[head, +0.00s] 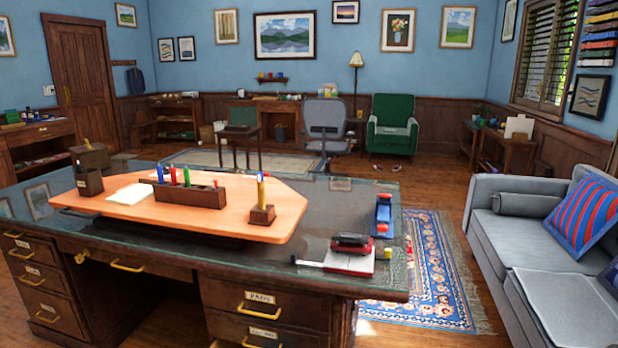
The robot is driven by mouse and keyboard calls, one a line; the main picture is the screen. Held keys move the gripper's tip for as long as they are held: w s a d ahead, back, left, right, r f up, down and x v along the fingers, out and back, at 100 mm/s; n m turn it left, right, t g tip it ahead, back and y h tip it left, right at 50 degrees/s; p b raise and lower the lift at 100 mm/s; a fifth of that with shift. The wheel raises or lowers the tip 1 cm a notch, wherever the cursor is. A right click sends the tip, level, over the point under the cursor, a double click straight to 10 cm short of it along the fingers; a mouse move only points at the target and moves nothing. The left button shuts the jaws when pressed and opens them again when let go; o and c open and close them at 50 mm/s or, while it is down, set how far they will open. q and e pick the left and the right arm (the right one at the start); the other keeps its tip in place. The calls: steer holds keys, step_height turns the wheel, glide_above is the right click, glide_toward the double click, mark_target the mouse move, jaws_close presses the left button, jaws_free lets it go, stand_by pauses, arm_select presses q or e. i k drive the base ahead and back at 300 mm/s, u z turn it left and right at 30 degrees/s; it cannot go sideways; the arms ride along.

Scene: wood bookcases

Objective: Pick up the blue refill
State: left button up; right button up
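A slim upright blue piece (160,173), which looks like the blue refill, stands at the left end of a long dark wooden holder (190,195). A red piece (173,174) and a green piece (187,177) stand beside it in the same holder. The blue piece's lower part is hidden inside the holder. The holder sits on a pale orange wooden board (120,209) on top of the large dark desk (240,270). Neither of my grippers shows in the head view.
A small block with yellow sticks (262,213) and a dark pen box (89,182) also stand on the board. A red-and-black stapler-like object (352,243) and a blue object (384,212) lie on the desk's right. A grey sofa (500,235) stands right; patterned rug floor (440,270) lies between.

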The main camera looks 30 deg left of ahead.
mark_target(260, 175)
steer(key=i, duration=0.85)
steer(key=u, duration=2.25)
steer(key=k, duration=1.15)
steer(key=u, duration=1.4)
steer(key=i, duration=0.7)
steer(key=z, duration=0.55)
steer(key=i, duration=1.85)
steer(key=z, duration=1.2)
